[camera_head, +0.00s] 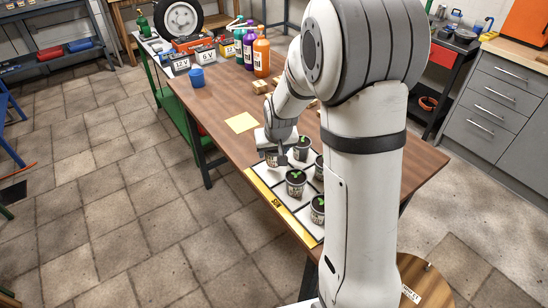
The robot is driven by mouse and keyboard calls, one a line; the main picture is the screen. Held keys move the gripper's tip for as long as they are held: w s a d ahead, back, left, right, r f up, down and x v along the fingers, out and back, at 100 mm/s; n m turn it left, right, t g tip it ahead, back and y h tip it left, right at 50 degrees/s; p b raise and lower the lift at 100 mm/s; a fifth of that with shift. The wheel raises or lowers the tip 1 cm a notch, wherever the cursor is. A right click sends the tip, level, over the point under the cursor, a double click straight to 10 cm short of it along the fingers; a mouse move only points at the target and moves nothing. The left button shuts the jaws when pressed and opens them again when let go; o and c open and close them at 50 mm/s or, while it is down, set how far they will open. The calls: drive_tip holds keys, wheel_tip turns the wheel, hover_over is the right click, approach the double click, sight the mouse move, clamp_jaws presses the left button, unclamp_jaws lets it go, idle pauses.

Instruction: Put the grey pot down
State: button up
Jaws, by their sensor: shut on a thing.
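My gripper (273,149) is over the far left part of a white gridded mat (262,175) with a yellow edge marked SUN. It is shut on a grey pot (271,160), mostly hidden behind the gripper. I cannot tell whether this pot touches the mat. Other grey pots with green seedlings stand upright on the mat: one (301,150) just right of the gripper, one (295,184) nearer, one (318,209) at the near end, and one (320,168) partly hidden by my arm.
The mat lies on a brown wooden table (222,98). A yellow sheet (241,122) lies beyond the gripper. A blue cup (197,77), small wooden blocks (260,87) and an orange bottle (261,52) stand farther back.

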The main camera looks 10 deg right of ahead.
sight(273, 158)
drive_tip(key=shift+f, duration=1.55)
drive_tip(key=shift+f, duration=0.1)
drive_tip(key=o, duration=1)
drive_tip(key=shift+o, duration=0.2)
